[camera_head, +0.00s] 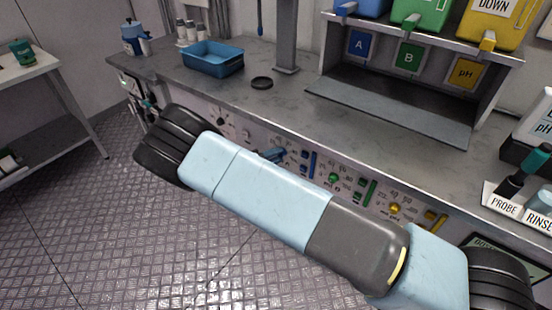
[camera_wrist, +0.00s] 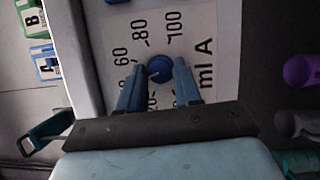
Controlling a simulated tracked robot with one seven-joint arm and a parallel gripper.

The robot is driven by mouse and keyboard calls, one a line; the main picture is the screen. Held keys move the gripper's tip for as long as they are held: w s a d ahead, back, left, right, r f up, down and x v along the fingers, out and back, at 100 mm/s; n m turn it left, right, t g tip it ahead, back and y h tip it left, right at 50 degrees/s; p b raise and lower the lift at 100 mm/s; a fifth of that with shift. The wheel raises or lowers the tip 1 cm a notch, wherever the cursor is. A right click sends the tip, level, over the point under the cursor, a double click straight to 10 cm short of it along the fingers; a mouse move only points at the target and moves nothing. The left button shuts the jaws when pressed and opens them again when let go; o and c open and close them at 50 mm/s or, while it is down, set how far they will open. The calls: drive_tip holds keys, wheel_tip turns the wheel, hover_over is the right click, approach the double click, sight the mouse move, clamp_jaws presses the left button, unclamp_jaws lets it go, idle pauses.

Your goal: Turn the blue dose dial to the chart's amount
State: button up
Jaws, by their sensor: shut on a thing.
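The blue dose dial (camera_wrist: 159,68) shows in the wrist view on a white panel marked "ml A", with 60, 80 and 100 legible around it. Lower numbers are partly hidden by my fingers. My gripper (camera_wrist: 159,73) has its two blue fingers on either side of the dial, shut on it. A small pale mark shows on the dial, but I cannot tell its exact reading. In the head view my arm crosses the bench front and hides most of the dial's area. No dose chart can be read in either view.
The green dial (camera_head: 334,178) and yellow dial (camera_head: 394,209) sit right along the bench front. A rack shelf (camera_head: 390,105) with A, B and pH labels stands above. A blue tray (camera_head: 213,64) lies on the bench. Probe and rinse holders (camera_head: 510,207) are at the right.

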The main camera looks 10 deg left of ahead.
drive_tip(key=m, duration=0.2)
drive_tip(key=m+g+y, duration=0.1)
drive_tip(key=m, duration=0.1)
drive_tip(key=shift+s+d+y, duration=0.1)
drive_tip(key=shift+d+y, duration=0.1)
drive_tip(key=shift+y, duration=0.1)
drive_tip(key=shift+d+r+m+y, duration=0.15)
drive_tip(key=shift+m+y, duration=0.8)
drive_tip(key=shift+m, duration=0.7)
drive_tip(key=shift+d+r+m+y, duration=0.15)
drive_tip(key=shift+m+y, duration=0.85)
drive_tip(key=shift+m, duration=0.7)
drive_tip(key=shift+d+r+m+y, duration=0.15)
drive_tip(key=shift+m+y, duration=0.8)
drive_tip(key=shift+m, duration=0.7)
drive_tip(key=shift+a+t, duration=0.1)
drive_tip(key=shift+t, duration=0.2)
drive_tip(key=o, duration=1)
drive_tip(key=shift+o, duration=0.2)
drive_tip(key=shift+a, duration=0.1)
